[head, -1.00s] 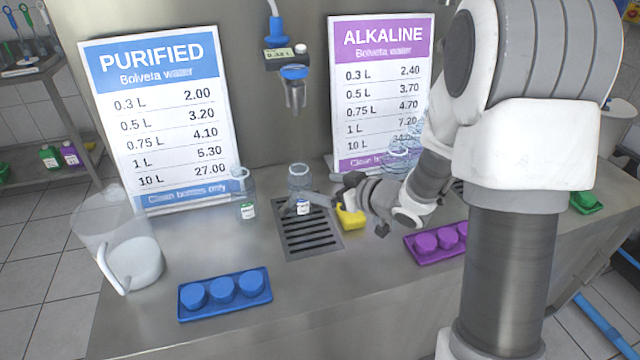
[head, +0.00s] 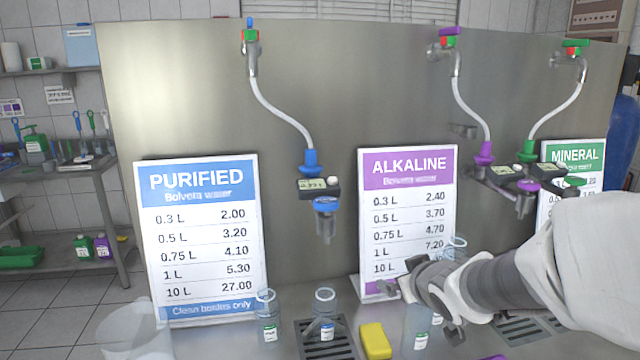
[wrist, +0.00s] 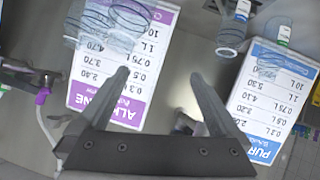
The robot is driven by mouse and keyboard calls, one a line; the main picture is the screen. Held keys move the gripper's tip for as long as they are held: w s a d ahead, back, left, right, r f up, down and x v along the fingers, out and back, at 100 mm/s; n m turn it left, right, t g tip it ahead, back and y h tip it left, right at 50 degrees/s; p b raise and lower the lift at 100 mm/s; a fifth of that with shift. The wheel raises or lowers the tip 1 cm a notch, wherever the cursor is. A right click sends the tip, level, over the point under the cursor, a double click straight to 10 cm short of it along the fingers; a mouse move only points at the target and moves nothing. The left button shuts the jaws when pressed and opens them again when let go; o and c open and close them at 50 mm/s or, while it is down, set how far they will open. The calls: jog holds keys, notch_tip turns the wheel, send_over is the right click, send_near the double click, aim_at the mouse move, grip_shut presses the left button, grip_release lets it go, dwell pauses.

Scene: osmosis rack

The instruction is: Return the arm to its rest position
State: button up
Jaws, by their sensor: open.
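My arm comes in from the right in the head view and reaches left, low in front of the purple ALKALINE price sign (head: 409,215). My gripper (head: 388,288) is at its end, above the counter. In the wrist view my gripper (wrist: 158,76) is open, its two fingers apart with nothing between them. Beyond the fingers the ALKALINE sign and the blue PURIFIED sign (wrist: 268,105) appear upside down.
Clear bottles stand left (head: 268,325) and on the drain grate (head: 325,312); another (head: 419,330) is below my gripper. A yellow block (head: 376,341) lies beside the grate. Hoses with nozzles (head: 326,215) hang above. A clear jug (head: 130,335) stands at front left.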

jog(key=s+a+r+m+g+p, duration=0.1)
jog(key=s+r+g+p, duration=0.1)
jog(key=s, duration=1)
jog(key=s+a+r+m+g+p, duration=0.1)
jog(key=s+r, duration=0.4)
jog(key=s, duration=0.7)
jog(key=m+g+p, duration=0.1)
jog(key=g, duration=0.1)
jog(key=shift+s+r+m+g+h, duration=0.3)
jog(key=shift+s+g, duration=0.1)
jog(key=shift+c, duration=0.2)
